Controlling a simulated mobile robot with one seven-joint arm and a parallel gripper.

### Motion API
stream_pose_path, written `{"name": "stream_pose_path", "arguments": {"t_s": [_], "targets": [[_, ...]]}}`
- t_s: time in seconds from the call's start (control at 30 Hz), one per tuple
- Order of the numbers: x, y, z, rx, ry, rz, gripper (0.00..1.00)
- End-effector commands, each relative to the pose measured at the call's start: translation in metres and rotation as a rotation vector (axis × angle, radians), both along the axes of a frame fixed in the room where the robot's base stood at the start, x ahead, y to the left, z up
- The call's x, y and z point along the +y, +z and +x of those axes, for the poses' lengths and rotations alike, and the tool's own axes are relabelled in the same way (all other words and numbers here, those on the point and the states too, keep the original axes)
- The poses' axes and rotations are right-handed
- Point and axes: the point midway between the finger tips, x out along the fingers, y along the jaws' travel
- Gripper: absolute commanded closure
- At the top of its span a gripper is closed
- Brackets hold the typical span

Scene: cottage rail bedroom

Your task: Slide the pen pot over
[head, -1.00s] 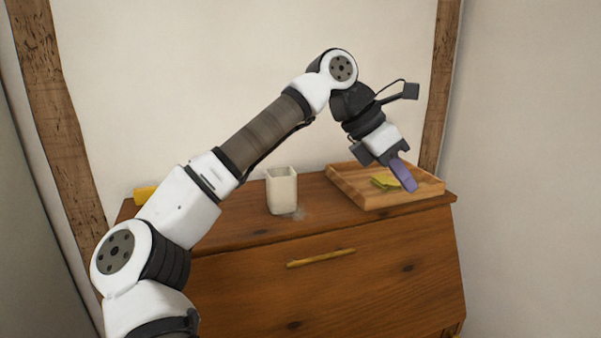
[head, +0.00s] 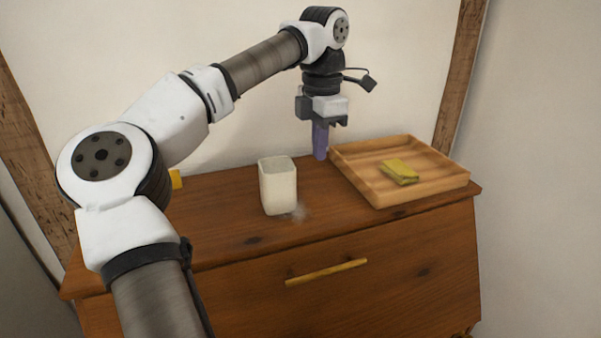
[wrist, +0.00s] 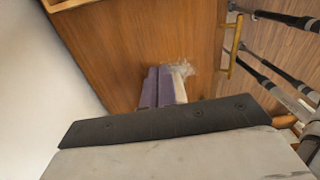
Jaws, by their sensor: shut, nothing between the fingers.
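The pen pot (head: 278,186) is a cream, square-sided cup standing upright and open-topped on the wooden dresser top (head: 225,225). It looks empty of pens from here. My gripper (head: 320,156) points straight down, to the right of the pot and left of the tray, with its purple fingers shut and empty. A gap shows between fingers and pot in the head view. In the wrist view the fingers (wrist: 158,88) cover most of the pot, with only a cream sliver (wrist: 180,88) showing beside them. Whether the fingertips touch the dresser top is unclear.
A wooden tray (head: 375,186) holding a folded yellow cloth or pad (head: 400,171) stands at the right. A pale smudge (head: 300,212) marks the wood at the pot's front right. A yellow object (head: 175,179) is partly hidden behind my arm. The wall stands close behind.

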Motion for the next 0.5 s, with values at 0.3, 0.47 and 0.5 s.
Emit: {"name": "stream_pose_path", "arguments": {"t_s": [0.3,0.47,0.5], "targets": [[0.004,-0.063,-0.002,0.003,0.000,-0.001,1.00],[0.025,-0.060,-0.010,0.001,0.002,-0.001,1.00],[0.029,-0.061,-0.011,0.001,0.001,-0.001,1.00]]}}
